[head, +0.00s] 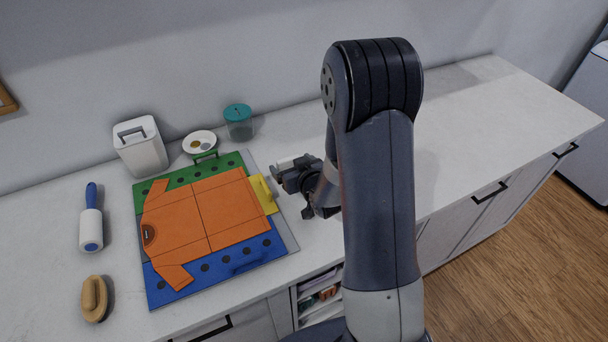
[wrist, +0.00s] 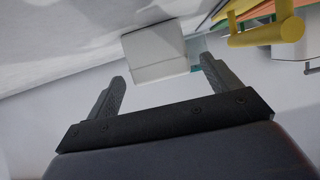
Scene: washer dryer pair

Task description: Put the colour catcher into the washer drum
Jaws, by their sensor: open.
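I cannot pick out the colour catcher or the washer drum for certain in either view. My gripper (head: 279,176) is at the right end of the folding board, near its yellow handle (head: 263,190). In the wrist view my gripper (wrist: 162,74) has its two fingers spread apart, with nothing held between them. A white box-like thing (wrist: 155,52) shows beyond the fingertips, with a teal patch beside it; the yellow handle (wrist: 265,33) is at the upper right. A grey-white appliance (head: 590,120) is cut off at the right edge; no drum shows.
An orange shirt (head: 205,215) lies on the green and blue board (head: 160,288). A white canister (head: 140,148), saucer (head: 199,137), teal-lidded jar (head: 238,123), lint roller (head: 91,225) and brush (head: 95,298) stand around it. An open cubby (head: 318,297) holds small items. The right countertop is clear.

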